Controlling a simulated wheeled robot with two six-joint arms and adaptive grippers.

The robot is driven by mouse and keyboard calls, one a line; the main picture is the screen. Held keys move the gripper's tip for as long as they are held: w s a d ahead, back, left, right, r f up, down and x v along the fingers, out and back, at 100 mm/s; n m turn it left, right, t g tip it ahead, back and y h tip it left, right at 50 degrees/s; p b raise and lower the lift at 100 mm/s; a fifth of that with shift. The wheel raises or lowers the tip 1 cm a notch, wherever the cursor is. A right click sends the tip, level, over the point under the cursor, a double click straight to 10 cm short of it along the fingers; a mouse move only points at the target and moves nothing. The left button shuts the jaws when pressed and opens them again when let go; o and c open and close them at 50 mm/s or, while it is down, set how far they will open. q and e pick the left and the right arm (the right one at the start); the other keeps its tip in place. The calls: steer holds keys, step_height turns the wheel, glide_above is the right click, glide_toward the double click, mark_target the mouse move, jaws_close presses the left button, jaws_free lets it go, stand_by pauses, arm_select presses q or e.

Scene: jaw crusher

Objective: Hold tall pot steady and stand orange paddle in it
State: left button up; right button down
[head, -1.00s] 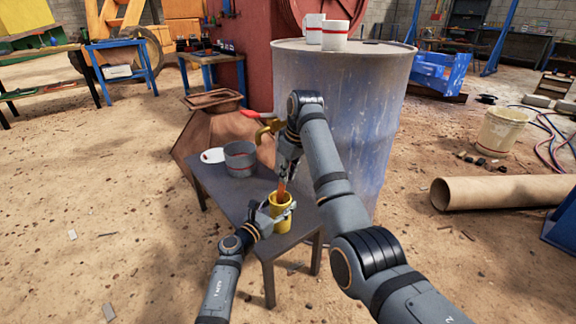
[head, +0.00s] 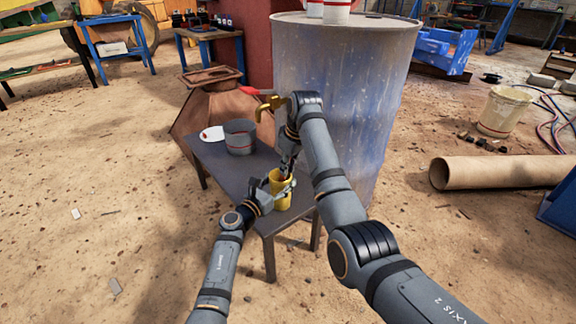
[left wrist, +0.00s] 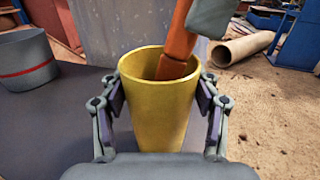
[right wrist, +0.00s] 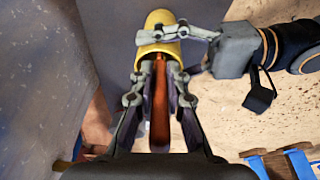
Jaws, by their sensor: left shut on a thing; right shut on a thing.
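The tall yellow pot (head: 281,189) stands upright near the front right corner of the dark table. My left gripper (head: 272,191) is shut around it, one finger on each side, as the left wrist view shows the pot (left wrist: 158,108) between the fingers (left wrist: 160,112). The orange paddle (left wrist: 176,52) has its lower end inside the pot's mouth, slightly tilted. My right gripper (right wrist: 160,100) is shut on the paddle (right wrist: 160,105) above the pot. In the head view the right arm mostly hides the paddle. Whether the paddle touches the pot's floor is hidden.
The table (head: 225,185) also holds a grey pot with a red band (head: 239,138) and a white plate (head: 212,134). A large blue-grey drum (head: 345,95) stands close behind the right arm. A yellow tap with a red handle (head: 268,101) is beside the arm.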

steer(key=c, duration=1.3)
jaws_free()
steer(key=shift+o, duration=0.2)
steer(key=v, duration=0.7)
steer(key=shift+r, duration=0.3)
arm_select(q)
steer(key=o, duration=1.2)
steer(key=shift+o, duration=0.2)
